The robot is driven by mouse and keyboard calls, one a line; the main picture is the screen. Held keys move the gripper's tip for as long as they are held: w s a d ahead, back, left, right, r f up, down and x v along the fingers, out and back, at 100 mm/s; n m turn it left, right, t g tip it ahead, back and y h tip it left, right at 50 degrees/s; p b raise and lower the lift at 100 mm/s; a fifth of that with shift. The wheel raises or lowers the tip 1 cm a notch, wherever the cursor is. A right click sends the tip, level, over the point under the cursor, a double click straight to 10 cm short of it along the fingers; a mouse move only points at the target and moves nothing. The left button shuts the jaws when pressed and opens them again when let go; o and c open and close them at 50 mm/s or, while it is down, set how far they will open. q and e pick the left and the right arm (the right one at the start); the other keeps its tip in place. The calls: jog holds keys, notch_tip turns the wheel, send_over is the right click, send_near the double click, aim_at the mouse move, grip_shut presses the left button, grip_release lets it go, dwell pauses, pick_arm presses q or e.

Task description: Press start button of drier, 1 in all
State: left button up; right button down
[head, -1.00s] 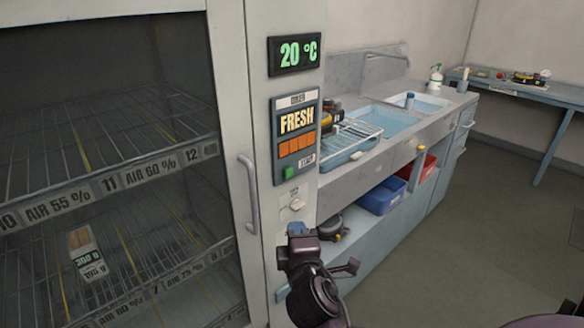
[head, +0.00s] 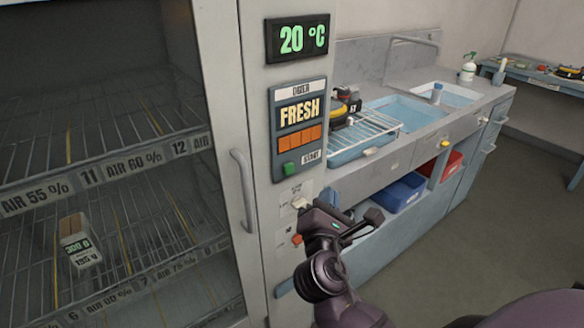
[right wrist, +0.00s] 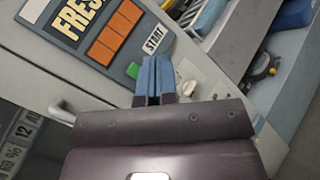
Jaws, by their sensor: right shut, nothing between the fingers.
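The drier (head: 258,170) is a tall pale cabinet with a glass door at the left of the head view. Its blue-grey control panel (head: 275,128) reads FRESH and has orange blocks. The green start button (head: 289,169) is at the panel's lower left, beside the START label; it also shows in the right wrist view (right wrist: 132,71). My right gripper (head: 326,199) is below and to the right of the button, apart from it. In the right wrist view its blue fingertips (right wrist: 154,72) are together and empty, just right of the button in the picture. My left gripper is not in view.
A white knob (head: 299,203) and a red-orange button (head: 296,240) sit below the panel. A counter with a wire rack (head: 364,138) and sinks stands to the right, with blue (head: 401,193) and red bins beneath. The door handle (head: 243,188) projects left of the panel.

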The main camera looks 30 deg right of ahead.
aim_at(289, 169)
pick_arm(q)
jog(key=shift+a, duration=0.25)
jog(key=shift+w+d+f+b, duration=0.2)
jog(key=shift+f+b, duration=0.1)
jog(key=shift+b, duration=0.25)
pick_arm(e)
jog(key=w, duration=0.8)
jog(key=shift+w+a, duration=0.35)
jog(key=shift+w, duration=0.05)
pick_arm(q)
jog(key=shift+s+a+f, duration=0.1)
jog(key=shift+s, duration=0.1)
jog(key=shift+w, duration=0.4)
